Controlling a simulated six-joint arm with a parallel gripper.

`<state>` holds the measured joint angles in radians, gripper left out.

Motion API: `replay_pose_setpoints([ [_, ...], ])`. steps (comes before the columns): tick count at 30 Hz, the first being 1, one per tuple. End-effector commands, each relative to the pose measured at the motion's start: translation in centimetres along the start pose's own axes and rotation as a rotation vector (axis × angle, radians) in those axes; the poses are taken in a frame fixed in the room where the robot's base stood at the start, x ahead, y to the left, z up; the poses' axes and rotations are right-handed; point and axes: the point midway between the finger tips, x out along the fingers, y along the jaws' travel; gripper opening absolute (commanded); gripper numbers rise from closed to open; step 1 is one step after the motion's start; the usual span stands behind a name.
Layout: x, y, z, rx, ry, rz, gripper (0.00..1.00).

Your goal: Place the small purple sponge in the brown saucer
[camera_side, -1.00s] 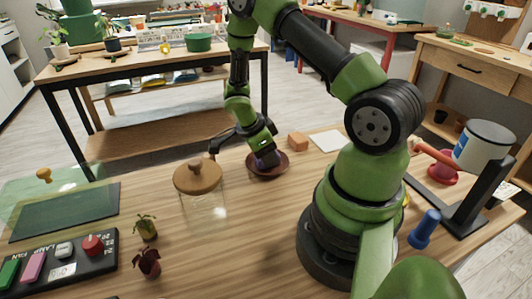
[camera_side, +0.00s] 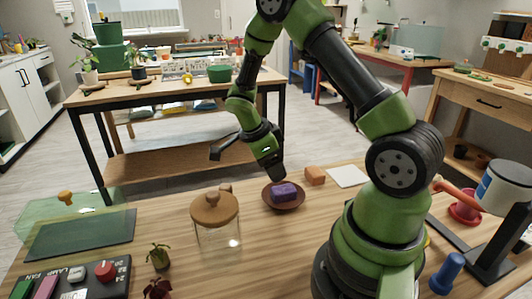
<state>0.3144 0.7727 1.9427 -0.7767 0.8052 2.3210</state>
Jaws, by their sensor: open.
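The small purple sponge (camera_side: 285,191) lies in the brown saucer (camera_side: 271,200) on the wooden table, just right of the glass jar. The saucer's rim shows around it. My gripper (camera_side: 246,163) is above and behind the saucer, with its fingers spread wide. One finger reaches out to the left and the other points down behind the sponge. The gripper is open and empty, apart from the sponge.
A glass jar with a wooden lid (camera_side: 214,207) stands left of the saucer. An orange-brown block (camera_side: 315,176) and a white sheet (camera_side: 347,176) lie to its right. Small plants (camera_side: 159,256) and a control panel (camera_side: 75,280) are at front left.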

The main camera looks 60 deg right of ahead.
Motion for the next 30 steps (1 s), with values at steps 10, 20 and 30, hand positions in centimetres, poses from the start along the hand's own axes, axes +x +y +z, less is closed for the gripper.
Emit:
replay_pose_setpoints([
  [10,-4.7,0.2,0.0,-0.028,-0.016,-0.009,0.67],
  [20,-14.7,5.6,-0.9,-0.629,-0.253,-0.249,0.67],
  [30,-21.3,14.9,-3.2,-1.423,-0.362,-0.809,0.67],
])
